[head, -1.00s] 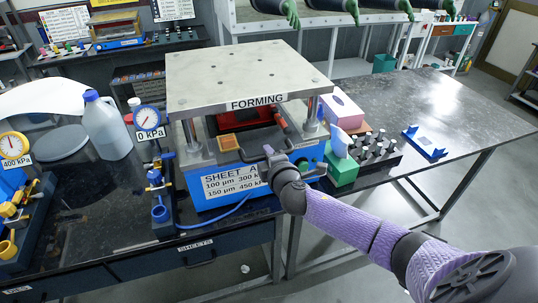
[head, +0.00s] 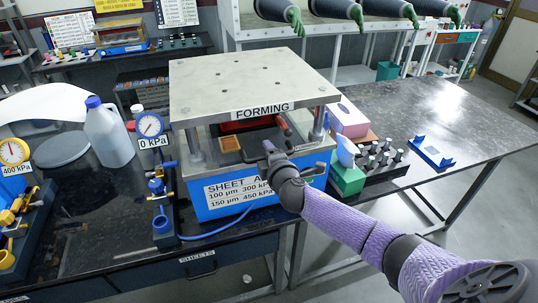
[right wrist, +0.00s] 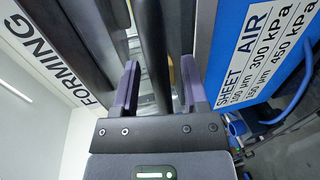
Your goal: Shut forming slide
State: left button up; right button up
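The forming press has a grey top plate (head: 250,82) marked FORMING and a blue base (head: 222,198). Its slide, with an orange block (head: 230,144) and red parts on it, sits between the posts and still sticks out at the front. A dark bar runs along the slide's front. My right gripper (head: 268,149) is at that bar, below the plate's front edge. In the right wrist view its fingers (right wrist: 160,88) stand apart with a dark bar (right wrist: 152,45) between them and gaps beside it. Contact cannot be told. My left gripper is out of view.
A dial gauge (head: 150,126) reading 0 kPa and a white jug (head: 108,135) stand left of the press. A green tissue box (head: 347,178) and a black rack (head: 380,164) stand to the right, with a blue stand (head: 432,152) beyond. The right tabletop is mostly clear.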

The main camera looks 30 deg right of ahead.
jog(key=p+v, duration=0.1)
jog(key=v, duration=0.9)
